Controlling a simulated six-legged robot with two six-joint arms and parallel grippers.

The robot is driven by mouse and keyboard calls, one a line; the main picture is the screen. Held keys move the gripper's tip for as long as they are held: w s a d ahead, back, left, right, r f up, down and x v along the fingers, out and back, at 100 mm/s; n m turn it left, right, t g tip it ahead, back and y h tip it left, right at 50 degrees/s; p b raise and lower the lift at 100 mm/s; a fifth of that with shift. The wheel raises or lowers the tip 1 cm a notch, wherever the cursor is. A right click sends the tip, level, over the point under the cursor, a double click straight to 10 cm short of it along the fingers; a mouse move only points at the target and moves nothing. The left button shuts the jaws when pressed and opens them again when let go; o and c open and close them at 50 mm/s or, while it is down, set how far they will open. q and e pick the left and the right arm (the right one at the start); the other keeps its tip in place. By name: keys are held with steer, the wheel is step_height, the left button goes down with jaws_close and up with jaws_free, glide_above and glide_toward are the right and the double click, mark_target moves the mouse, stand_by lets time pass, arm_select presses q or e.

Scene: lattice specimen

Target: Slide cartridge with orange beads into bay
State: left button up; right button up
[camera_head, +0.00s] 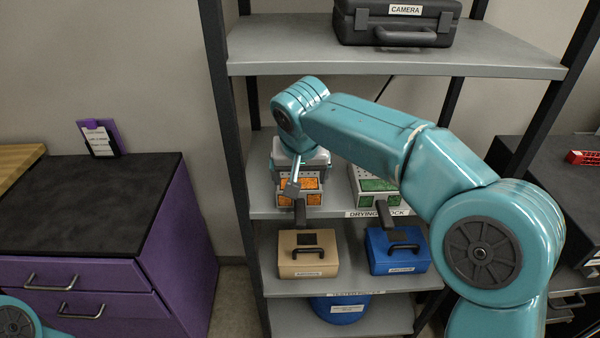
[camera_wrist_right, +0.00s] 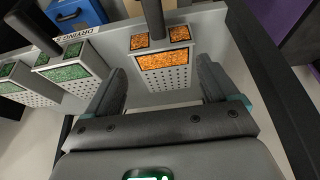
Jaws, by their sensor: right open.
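The cartridge with orange beads (camera_head: 312,199) sits on the middle shelf of the rack, with a dark handle sticking out in front. In the right wrist view the cartridge (camera_wrist_right: 163,77) shows orange windows and a perforated pale face between the two fingers. My right gripper (camera_head: 302,182) is at the cartridge, partly covering it in the head view. Its fingers (camera_wrist_right: 163,88) are spread, one to each side of the cartridge, with visible gaps. My left gripper is out of view. I cannot make out the bay.
A cartridge with green beads (camera_head: 376,186) stands to the right on the same shelf (camera_head: 262,200); the wrist view shows two green ones. Tan (camera_head: 308,254) and blue (camera_head: 398,250) cases are below. The upper shelf (camera_head: 300,50) holds a black camera case (camera_head: 395,22). A dark-topped purple cabinet (camera_head: 95,195) is left.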

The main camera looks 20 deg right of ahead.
steer(key=p+v, duration=0.2)
steer(key=v, duration=0.3)
steer(key=shift+s+p, duration=0.1)
steer(key=shift+p, duration=0.2)
steer(key=shift+r, duration=0.1)
stand_by(0.3)
steer(key=p+v, duration=0.2)
steer(key=v, duration=1.4)
steer(key=shift+s, duration=0.2)
